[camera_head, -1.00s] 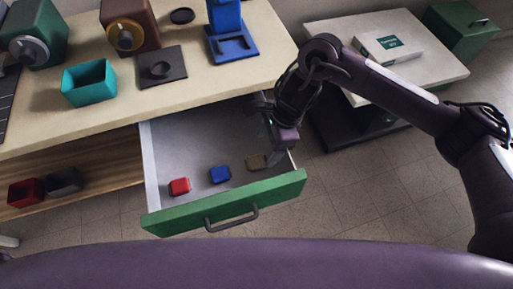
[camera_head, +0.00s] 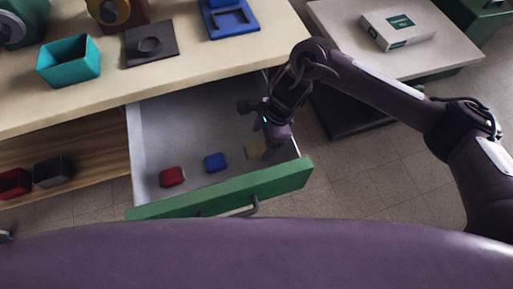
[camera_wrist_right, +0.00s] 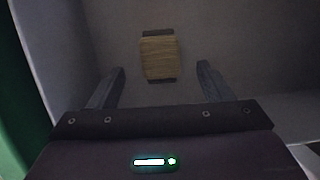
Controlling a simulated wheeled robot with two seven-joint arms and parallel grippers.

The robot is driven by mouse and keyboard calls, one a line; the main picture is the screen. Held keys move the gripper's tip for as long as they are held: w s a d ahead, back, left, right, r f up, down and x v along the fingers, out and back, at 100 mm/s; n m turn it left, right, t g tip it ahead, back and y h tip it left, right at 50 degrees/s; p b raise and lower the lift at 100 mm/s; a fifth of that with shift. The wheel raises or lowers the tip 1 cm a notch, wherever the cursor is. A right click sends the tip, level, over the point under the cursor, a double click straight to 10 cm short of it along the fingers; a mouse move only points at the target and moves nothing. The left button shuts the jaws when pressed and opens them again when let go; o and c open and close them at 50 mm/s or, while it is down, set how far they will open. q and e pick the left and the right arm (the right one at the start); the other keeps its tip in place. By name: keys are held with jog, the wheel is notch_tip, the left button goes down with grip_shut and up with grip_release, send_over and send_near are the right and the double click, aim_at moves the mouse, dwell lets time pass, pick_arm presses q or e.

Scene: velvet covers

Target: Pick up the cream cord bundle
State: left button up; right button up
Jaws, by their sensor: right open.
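The cream cord bundle (camera_head: 254,152), a small tan wrapped block, lies on the floor of the open drawer near its right front corner. In the right wrist view the bundle (camera_wrist_right: 160,58) shows ridged tan windings with dark ends. My right gripper (camera_head: 268,146) is over the drawer, close beside and above the bundle. In the right wrist view its open fingers (camera_wrist_right: 160,70) stand to either side of the bundle's line, with the bundle just beyond the tips and apart from them.
A blue block (camera_head: 215,162) and a red block (camera_head: 172,176) lie left of the bundle. The drawer's green front (camera_head: 220,190) and grey side walls bound the space. The worktop (camera_head: 190,72) overhangs behind. A side table (camera_head: 450,48) stands at right.

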aim_at(257, 148)
jog(key=shift+x, duration=1.9)
jog(key=shift+a, duration=0.15)
jog(key=c, duration=1)
pick_arm(q)
jog(key=shift+s+f, duration=0.15)
jog(key=shift+s, duration=0.15)
pick_arm(e)
jog(key=shift+c, duration=0.2)
jog(key=shift+r, duration=0.1)
